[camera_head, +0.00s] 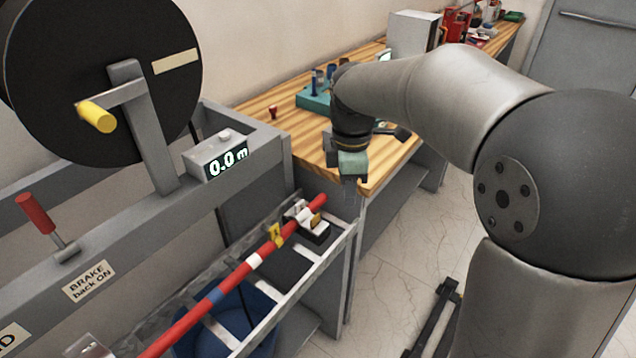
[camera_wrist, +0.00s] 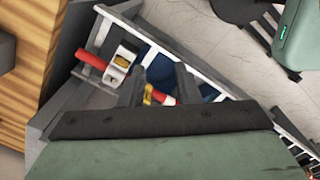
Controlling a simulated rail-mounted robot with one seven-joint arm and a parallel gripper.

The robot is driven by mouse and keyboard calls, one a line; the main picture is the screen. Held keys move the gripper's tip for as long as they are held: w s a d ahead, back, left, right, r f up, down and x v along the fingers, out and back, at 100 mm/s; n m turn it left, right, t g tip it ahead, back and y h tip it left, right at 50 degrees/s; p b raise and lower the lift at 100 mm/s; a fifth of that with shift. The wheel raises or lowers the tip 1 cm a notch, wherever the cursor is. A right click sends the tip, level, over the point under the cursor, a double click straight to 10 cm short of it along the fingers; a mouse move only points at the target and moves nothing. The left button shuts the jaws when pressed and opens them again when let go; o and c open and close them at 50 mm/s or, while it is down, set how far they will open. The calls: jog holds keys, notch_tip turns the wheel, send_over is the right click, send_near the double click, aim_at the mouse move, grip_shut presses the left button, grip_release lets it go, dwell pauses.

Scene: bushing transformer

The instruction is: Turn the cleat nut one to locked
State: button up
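A cleat (camera_head: 308,222) with a black base and a white clamp sits around the red cable (camera_head: 190,318) at the far end of the metal tray. The cleat also shows in the wrist view (camera_wrist: 122,62), left of my fingers. Its nut is too small to make out clearly, and I cannot tell whether it is locked. My gripper (camera_head: 349,192) is above and right of the cleat, apart from it. In the wrist view its two fingers (camera_wrist: 161,82) are spread with nothing held between them; the cable and a yellow tag show beyond.
A yellow tag (camera_head: 276,235) hangs on the cable near the cleat. The slatted tray (camera_head: 300,268) runs along the grey reel stand with a 0.0 m display (camera_head: 228,162). A wooden workbench (camera_head: 385,172) is behind my gripper. A blue round object (camera_head: 235,325) lies below the tray.

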aim_at(315, 216)
jog(key=w+a+n, duration=0.7)
jog(key=w+n, duration=0.3)
notch_tip(315, 216, down, 18)
jog(key=shift+d+r, duration=0.1)
grip_shut()
